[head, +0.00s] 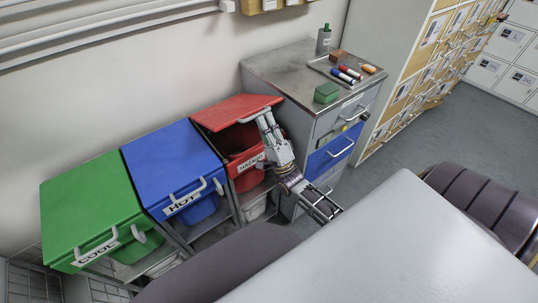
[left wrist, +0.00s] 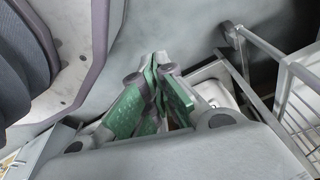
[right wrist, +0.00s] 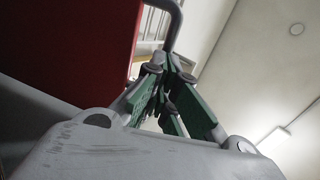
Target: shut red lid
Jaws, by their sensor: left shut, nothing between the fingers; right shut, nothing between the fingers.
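The red lid (head: 232,111) is raised above its red bin (head: 247,181), and the bin's dark inside shows in the gap beneath. The lid has a grey handle along its front edge. My right gripper (head: 264,119) is shut and empty at that handle, at the lid's front right. In the right wrist view the red lid (right wrist: 75,40) is at upper left, and its handle (right wrist: 176,22) rises just beyond my shut fingertips (right wrist: 167,62). I cannot tell whether they touch. My left gripper (left wrist: 156,65) is shut and empty; it does not show in the head view.
A blue lid (head: 172,160) and a green lid (head: 90,205) are down on bins to the left. A grey drawer cabinet (head: 283,68) stands close on the right, with markers and a green box (head: 327,93) on top. A pale surface (head: 390,250) fills the front.

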